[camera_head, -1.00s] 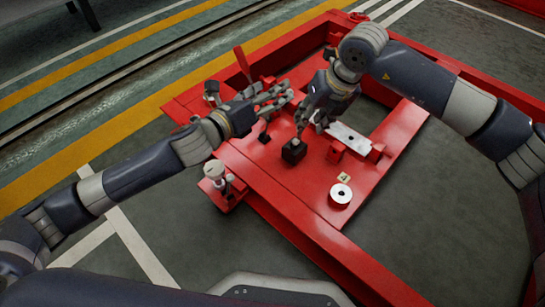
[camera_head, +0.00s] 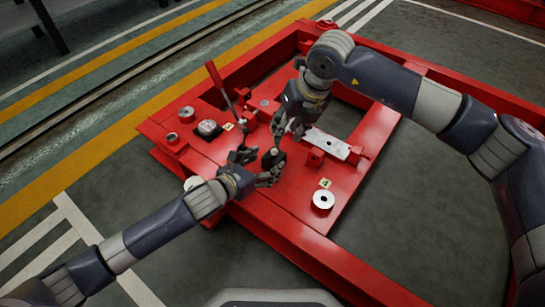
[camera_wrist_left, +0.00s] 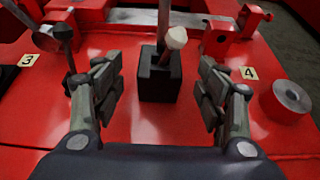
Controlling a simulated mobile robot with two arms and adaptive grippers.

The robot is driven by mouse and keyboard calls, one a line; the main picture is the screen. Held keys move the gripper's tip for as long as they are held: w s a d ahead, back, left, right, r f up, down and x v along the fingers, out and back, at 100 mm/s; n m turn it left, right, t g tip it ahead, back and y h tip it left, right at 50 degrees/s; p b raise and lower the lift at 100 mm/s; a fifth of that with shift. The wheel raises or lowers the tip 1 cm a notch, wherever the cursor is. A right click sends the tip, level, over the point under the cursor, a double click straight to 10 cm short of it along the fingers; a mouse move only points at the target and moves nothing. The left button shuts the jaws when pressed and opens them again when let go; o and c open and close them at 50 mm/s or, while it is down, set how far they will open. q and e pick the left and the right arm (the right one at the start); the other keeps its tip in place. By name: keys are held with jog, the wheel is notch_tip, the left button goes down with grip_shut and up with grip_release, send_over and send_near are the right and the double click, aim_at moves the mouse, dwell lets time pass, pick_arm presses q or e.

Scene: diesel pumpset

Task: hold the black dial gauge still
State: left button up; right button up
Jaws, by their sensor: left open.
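A black block with an upright post and a pale knob (camera_wrist_left: 160,80), which I take to be the black dial gauge, stands upright on the red plate. In the head view the block (camera_head: 273,155) is partly hidden by my fingers. My left gripper (camera_head: 268,168) is open in front of it. In the left wrist view the block stands between and slightly beyond the spread fingers (camera_wrist_left: 160,92), with a gap on both sides. My right gripper (camera_head: 288,128) is just behind the block, its fingers apart, with no object visible between them.
A black square piece with a pale top (camera_head: 208,128) lies near label 3 (camera_head: 228,126). A red lever (camera_head: 217,82) rises behind it. A metal plate (camera_head: 328,143) lies right of my right gripper.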

aim_at(271, 159)
pick_arm(q)
jog(key=shift+x, duration=2.85)
jog(key=shift+r, duration=0.1)
jog(key=shift+c, duration=1.3)
jog(key=shift+c, duration=0.5)
grip_shut()
